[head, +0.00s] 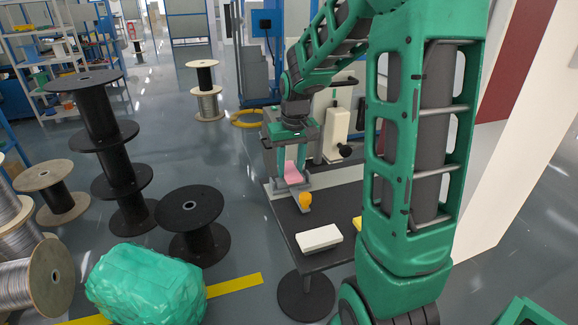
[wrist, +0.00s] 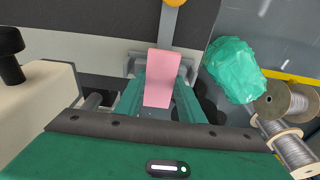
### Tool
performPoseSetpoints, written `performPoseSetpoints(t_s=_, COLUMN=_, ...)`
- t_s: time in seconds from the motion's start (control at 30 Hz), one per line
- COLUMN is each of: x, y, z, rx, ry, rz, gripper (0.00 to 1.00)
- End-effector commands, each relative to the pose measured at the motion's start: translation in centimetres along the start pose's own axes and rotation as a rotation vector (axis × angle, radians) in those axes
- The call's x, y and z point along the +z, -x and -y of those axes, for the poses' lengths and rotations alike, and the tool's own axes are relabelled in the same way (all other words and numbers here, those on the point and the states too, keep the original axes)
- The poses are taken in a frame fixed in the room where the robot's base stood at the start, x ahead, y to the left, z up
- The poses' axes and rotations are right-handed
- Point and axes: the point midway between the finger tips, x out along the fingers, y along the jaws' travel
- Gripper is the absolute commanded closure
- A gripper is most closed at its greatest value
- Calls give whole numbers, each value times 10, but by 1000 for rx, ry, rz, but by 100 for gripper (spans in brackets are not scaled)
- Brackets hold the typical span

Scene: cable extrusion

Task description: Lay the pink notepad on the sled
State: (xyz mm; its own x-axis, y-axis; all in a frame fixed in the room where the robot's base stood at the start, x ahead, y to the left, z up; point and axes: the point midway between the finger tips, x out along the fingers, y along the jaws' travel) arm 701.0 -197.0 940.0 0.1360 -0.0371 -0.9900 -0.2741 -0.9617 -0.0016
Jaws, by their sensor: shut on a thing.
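The pink notepad (head: 292,173) is held upright between the two green fingers of my gripper (head: 291,168). In the wrist view the notepad (wrist: 163,78) stands between the fingers (wrist: 160,92). The grey sled (head: 290,187), with an orange knob (head: 305,201) on its front arm, is on the dark table directly below the fingers. It also shows in the wrist view around the notepad's far end (wrist: 188,68). Whether the notepad's lower edge touches the sled I cannot tell. The fingers hide part of the sled.
A white block (head: 319,238) and a partly hidden yellow thing (head: 357,223) lie on the table (head: 330,262). A white fixture with a black knob (head: 335,130) stands behind. Black spools (head: 193,222) and a green wrapped bundle (head: 146,287) stand on the floor at left.

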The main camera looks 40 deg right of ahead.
Motion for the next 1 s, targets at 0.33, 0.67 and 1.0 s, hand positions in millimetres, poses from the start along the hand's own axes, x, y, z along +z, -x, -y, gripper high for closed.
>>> performPoseSetpoints(t_s=0.33, x=0, y=-2, z=0, rx=0, ry=0, rz=0, gripper=90)
performPoseSetpoints(t_s=0.67, x=1, y=-7, z=0, rx=0, ry=-1, rz=-1, gripper=90)
performPoseSetpoints(t_s=1.0, x=2, y=-14, z=-1, rx=0, ry=-2, rz=2, gripper=90)
